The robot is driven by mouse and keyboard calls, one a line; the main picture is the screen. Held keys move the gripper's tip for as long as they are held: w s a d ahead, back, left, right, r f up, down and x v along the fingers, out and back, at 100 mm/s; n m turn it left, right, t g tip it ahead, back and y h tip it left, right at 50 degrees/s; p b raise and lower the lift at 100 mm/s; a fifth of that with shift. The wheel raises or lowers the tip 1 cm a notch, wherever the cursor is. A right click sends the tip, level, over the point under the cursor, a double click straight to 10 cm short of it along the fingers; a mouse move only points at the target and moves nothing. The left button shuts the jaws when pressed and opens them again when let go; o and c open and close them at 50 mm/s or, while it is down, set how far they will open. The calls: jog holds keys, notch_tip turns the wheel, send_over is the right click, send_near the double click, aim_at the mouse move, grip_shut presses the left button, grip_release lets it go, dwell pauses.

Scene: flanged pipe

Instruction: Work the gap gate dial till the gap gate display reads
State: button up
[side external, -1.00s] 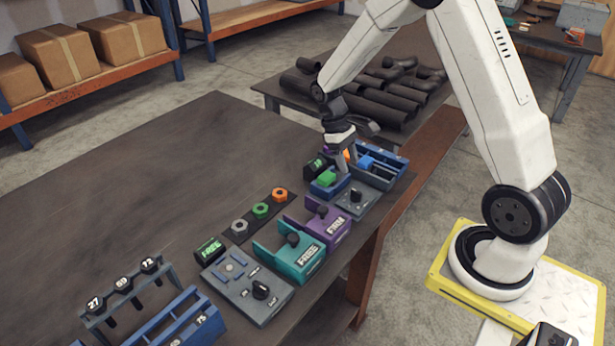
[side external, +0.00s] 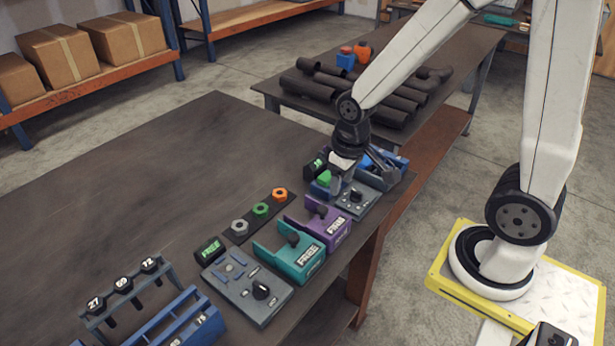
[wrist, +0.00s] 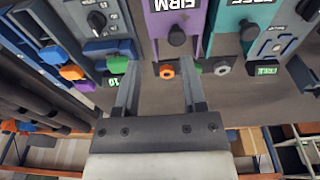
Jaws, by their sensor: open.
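Two grey panels with black dials show; no label tells me which is the gap gate. The far panel's dial (side external: 356,195) is beside my gripper (side external: 342,182); it also shows in the wrist view (wrist: 96,20). A dark box with a green display (wrist: 113,82), which seems to read 10, stands at that panel's end. The near panel (side external: 236,275) has a dial (side external: 261,291) and a green display reading FREE (side external: 209,250). My gripper is open and empty; in the wrist view its fingers (wrist: 158,66) are apart, left of the purple fixture's middle and right of the far panel.
A purple FIRM fixture (side external: 330,232) and a teal FREE fixture (side external: 299,265) stand between the panels, each with a black knob. Grey, green and orange nuts (side external: 279,195) lie on a dark strip behind them. Blue trays (side external: 185,322) and a numbered rack are near. The table's left is clear.

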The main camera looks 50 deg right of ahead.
jog(key=shift+s+a+r+t, duration=0.25)
jog(key=shift+s+a+t, duration=0.35)
jog(key=shift+s+a, duration=0.45)
jog(key=shift+d, duration=0.1)
dwell(0.8)
